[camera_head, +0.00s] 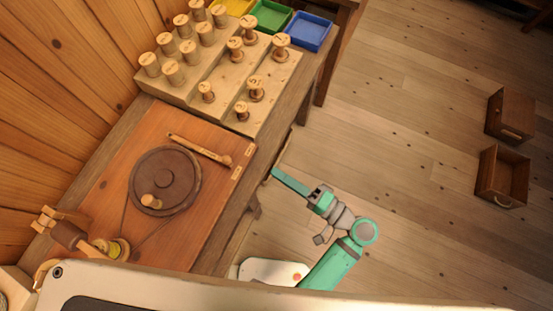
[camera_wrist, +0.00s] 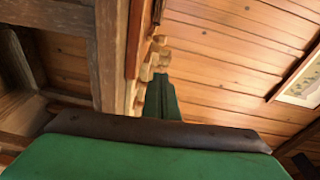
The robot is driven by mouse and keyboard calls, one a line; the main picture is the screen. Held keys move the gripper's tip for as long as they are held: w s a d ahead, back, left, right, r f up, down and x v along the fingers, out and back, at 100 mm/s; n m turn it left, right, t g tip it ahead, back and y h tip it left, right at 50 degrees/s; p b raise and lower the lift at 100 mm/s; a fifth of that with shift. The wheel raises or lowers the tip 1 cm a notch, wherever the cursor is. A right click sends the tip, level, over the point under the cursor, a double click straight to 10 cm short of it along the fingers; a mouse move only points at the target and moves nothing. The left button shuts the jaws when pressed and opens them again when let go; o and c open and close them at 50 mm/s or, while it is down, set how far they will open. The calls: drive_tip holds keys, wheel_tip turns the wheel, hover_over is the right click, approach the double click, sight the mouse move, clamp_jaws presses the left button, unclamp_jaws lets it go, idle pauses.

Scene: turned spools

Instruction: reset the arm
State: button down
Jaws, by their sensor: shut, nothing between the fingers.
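My gripper (camera_head: 275,173) is at the end of my green and grey arm, to the right of the workbench's front edge and over the floor in the head view. Its fingers are together and hold nothing. In the wrist view the closed green fingers (camera_wrist: 161,98) point up toward the wooden wall, beside the bench edge. No object touches the gripper in either view.
The bench bears a stepped rack (camera_head: 212,88) with several turned spools, a dark round wheel (camera_head: 178,180) on a reddish board (camera_head: 205,213), and yellow, green and blue trays (camera_head: 308,32). Two wooden boxes (camera_head: 511,115) stand on the floor at right. Open floor (camera_head: 400,130) lies between.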

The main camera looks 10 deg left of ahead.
drive_tip(key=shift+w+a, duration=0.1)
idle(0.4)
drive_tip(key=s+d+f+m+t+h, duration=0.1)
drive_tip(key=s+f+m+h, duration=0.15)
drive_tip(key=f+h, duration=0.45)
drive_tip(key=s+d+f+m+t+h, duration=0.1)
drive_tip(key=s+d+f+h, duration=0.15)
drive_tip(key=f+h, duration=0.4)
drive_tip(key=s+a+r+n+t+h, duration=0.1)
drive_tip(key=s+r+n+t, duration=0.1)
drive_tip(key=s+r+n, duration=0.2)
drive_tip(key=s+a+r+n+t+h, duration=0.1)
drive_tip(key=s+r+n, duration=0.3)
drive_tip(key=r, duration=0.6)
drive_tip(key=shift+t, duration=0.8)
drive_tip(key=shift+n, duration=0.25)
